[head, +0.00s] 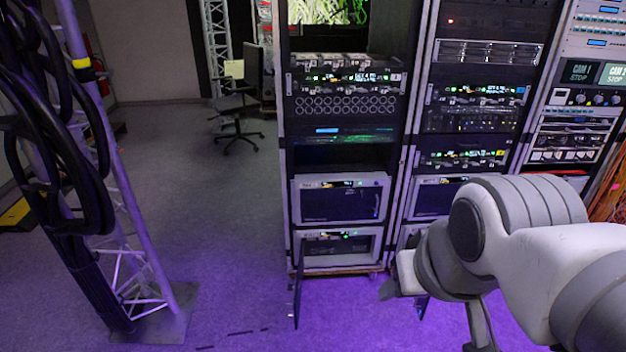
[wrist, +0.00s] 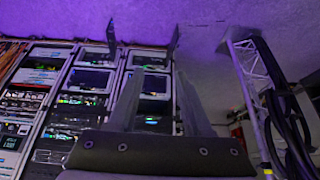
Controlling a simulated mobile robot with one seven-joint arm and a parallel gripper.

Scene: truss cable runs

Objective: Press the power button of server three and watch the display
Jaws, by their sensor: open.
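Servers stand in tall racks in the head view; no readable label tells me which is server three. The left rack (head: 282,150) holds a large boxy unit (head: 340,203) low down, with a small lit display (head: 340,184) on its top edge. A similar unit (head: 340,246) with a green light sits below it. The power button is too small to make out. My gripper (wrist: 157,76) is open and empty in the wrist view, its two fingers spread in front of the racks, which appear upside down. No contact with a server is visible.
A narrow dark panel (head: 298,285) juts out at the left rack's foot. A truss (head: 130,200) with hanging black cables (head: 50,150) stands at left. An office chair (head: 238,115) is behind. Small screens (head: 578,71) are at upper right. Purple-lit floor (head: 225,250) is free between truss and racks.

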